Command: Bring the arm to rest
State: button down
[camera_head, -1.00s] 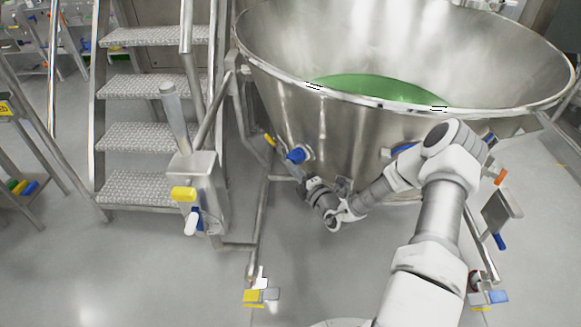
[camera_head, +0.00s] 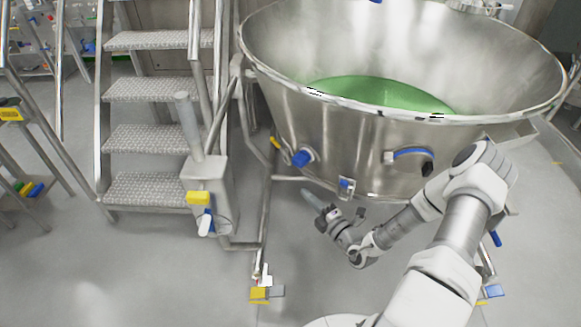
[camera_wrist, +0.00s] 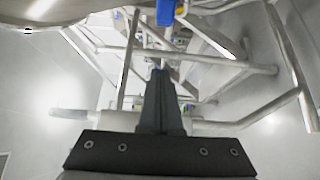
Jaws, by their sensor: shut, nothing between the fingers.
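My gripper (camera_head: 324,216) is at the end of my bent arm, low in front of the big steel vessel (camera_head: 335,135). In the wrist view my gripper (camera_wrist: 160,72) has its two dark fingers together, with nothing between them. A short grey tube (camera_head: 311,198) shows close to the gripper in the head view; whether they touch cannot be told.
The vessel holds green material (camera_head: 385,93). Steel steps (camera_head: 150,138) and a post with a yellow part (camera_head: 198,197) stand to the left. The floor (camera_head: 150,275) at front left is clear.

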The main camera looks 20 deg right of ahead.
jog(key=a+r+n+g+y, duration=0.4)
jog(key=a+r+n+y, duration=0.2)
jog(key=r+n, duration=0.3)
jog(key=s+a+r+n+g+h, duration=0.1)
jog(key=s+a+r+n+g, duration=0.5)
jog(key=n, duration=0.7)
jog(key=s+a+r+n+g+h, duration=0.1)
jog(key=s+a+r+n+g, duration=0.55)
jog(key=n, duration=0.55)
jog(key=s+d+r+n+t+h, duration=0.5)
jog(key=s+d+r+n+h, duration=0.65)
jog(key=n, duration=0.45)
notch_tip(320, 180, up, 18)
jog(key=s+y+p, duration=0.1)
jog(key=p, duration=1.6)
jog(key=shift+s+a+r+y+p, duration=0.15)
jog(key=shift+s+a+y+p, duration=0.15)
jog(key=shift+y+p, duration=0.1)
